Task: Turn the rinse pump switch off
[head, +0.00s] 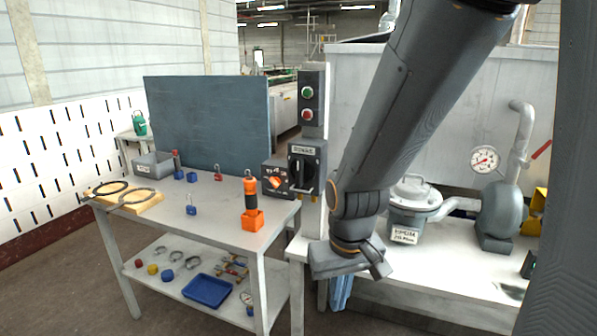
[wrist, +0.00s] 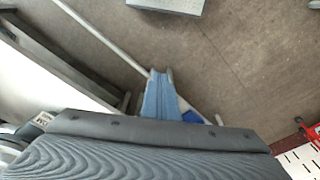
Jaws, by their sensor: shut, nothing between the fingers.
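A dark switch box with a black handle and a small label (head: 305,170) stands on a post below a green and a red button. Beside it on the left is a dark box with an orange knob (head: 275,179). The lettering is too small to read surely, so I cannot tell which is the rinse pump switch. A grey pump (head: 501,212) stands on the right bench. My gripper (head: 378,262) is shut and empty, low in front of the right bench, to the right of and below both boxes and apart from them. My arm hides part of the bench.
A grey table (head: 225,235) on the left carries an orange-black tool (head: 251,205), padlocks and a wooden board with rings (head: 125,196). A blue tray (head: 208,290) lies on its lower shelf. A blue hanging thing (wrist: 160,97) is below my wrist. A gauge (head: 485,160) stands by pipes.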

